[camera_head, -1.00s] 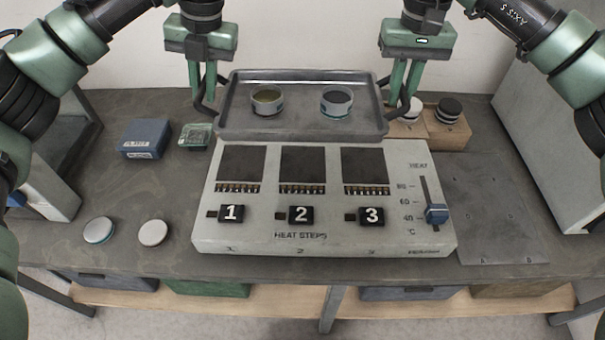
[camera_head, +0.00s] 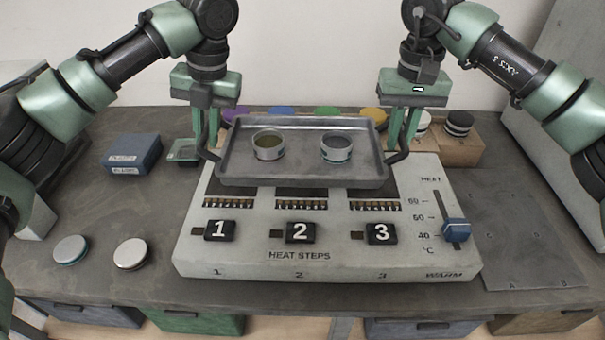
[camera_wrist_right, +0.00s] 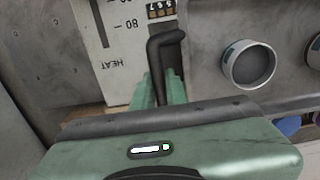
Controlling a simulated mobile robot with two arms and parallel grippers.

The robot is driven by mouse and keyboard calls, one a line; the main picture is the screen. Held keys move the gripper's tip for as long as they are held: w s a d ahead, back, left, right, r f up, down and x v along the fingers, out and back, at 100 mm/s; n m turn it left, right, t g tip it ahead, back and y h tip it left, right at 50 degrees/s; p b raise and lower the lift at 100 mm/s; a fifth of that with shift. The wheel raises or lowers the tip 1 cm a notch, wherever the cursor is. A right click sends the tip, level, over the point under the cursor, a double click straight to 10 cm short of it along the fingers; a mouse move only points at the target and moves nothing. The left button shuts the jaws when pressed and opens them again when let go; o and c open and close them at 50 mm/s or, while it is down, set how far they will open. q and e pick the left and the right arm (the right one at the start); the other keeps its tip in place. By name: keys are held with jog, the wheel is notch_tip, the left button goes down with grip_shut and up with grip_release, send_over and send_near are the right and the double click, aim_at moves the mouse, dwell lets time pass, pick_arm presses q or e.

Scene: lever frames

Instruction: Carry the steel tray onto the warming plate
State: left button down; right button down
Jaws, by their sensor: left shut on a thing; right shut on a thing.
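The steel tray (camera_head: 300,172) is a grey rimmed tray with a dark handle at each end. It carries two small round tins, one on the left (camera_head: 268,147) and one on the right (camera_head: 336,150). My left gripper (camera_head: 207,148) is shut on the left handle, my right gripper (camera_head: 404,146) on the right handle. The right wrist view shows my right gripper (camera_wrist_right: 163,88) at the dark handle, with the tray (camera_wrist_right: 207,30) beside it. The warming plate (camera_head: 300,262) is a pale unit marked HEAT STEPS and WARM. The tray overlaps its rear dark squares in view; the gap beneath is unclear.
A blue slider (camera_head: 456,230) sits at the unit's right. A blue box (camera_head: 131,153) and two round lids (camera_head: 70,250) (camera_head: 130,253) lie left. A wooden block with round lids (camera_head: 455,150) stands behind right. A flat metal plate (camera_head: 520,240) lies right. Coloured items show behind the tray.

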pick_arm(q)
jog(key=shift+f, duration=0.1)
pick_arm(e)
jog(key=shift+f, duration=0.1)
